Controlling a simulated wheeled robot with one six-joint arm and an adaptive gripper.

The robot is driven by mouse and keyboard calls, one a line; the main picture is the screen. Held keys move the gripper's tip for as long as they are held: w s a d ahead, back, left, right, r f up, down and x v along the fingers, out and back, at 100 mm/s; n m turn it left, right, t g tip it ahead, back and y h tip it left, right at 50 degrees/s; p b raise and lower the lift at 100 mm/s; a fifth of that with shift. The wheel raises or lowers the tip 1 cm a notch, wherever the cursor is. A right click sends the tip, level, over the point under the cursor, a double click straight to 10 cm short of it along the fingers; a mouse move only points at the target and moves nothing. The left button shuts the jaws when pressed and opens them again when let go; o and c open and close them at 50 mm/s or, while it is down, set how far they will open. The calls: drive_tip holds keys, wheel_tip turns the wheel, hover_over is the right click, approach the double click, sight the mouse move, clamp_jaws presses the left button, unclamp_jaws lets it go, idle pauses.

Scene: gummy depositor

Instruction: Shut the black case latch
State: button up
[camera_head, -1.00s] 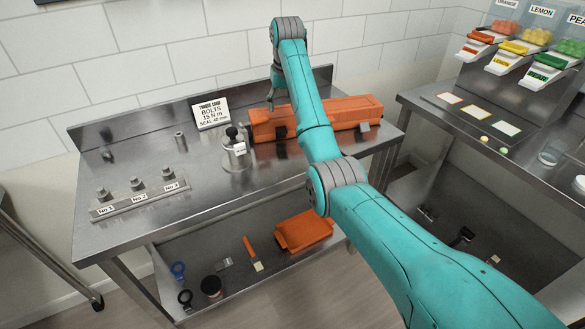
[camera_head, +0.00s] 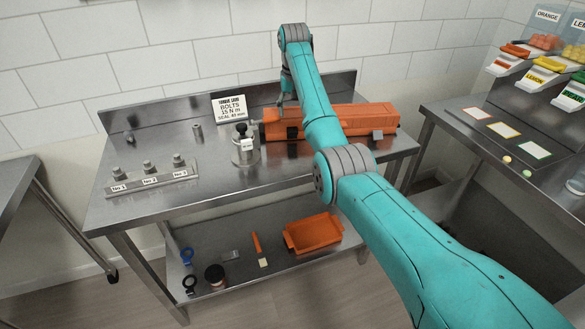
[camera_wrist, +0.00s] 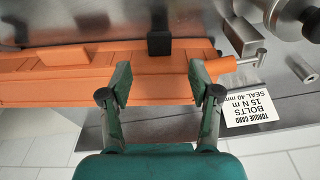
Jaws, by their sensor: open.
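A long orange case (camera_head: 345,116) lies closed on the steel bench, and its top also fills much of the wrist view (camera_wrist: 60,76). The black latch (camera_head: 292,133) is at the case's front edge, towards its left end; in the wrist view it is a black block (camera_wrist: 159,45). Whether it is fully shut I cannot tell. A grey latch (camera_head: 377,135) sits farther right on the same edge. My gripper (camera_wrist: 159,84) is open and empty over the case, with the black latch beyond the gap between its fingertips. In the head view my gripper (camera_head: 288,94) is partly hidden.
A torque card (camera_head: 229,106) stands behind the case's left end. A metal pot with a black knob (camera_head: 244,152) stands close to that end. A bolt block (camera_head: 153,179) is at the bench's left. Bare bench lies in front of the case. Loose tools and an orange tray (camera_head: 312,235) lie below.

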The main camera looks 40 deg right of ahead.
sight(293, 131)
drive_tip(key=f, duration=0.6)
drive_tip(key=w+f, duration=0.1)
drive_tip(key=f, duration=0.3)
drive_tip(key=shift+d, duration=0.3)
drive_tip(key=shift+s, duration=0.1)
drive_tip(key=shift+s+a+t+h, duration=0.1)
drive_tip(key=shift+t+h, duration=0.2)
drive_tip(key=shift+t, duration=0.1)
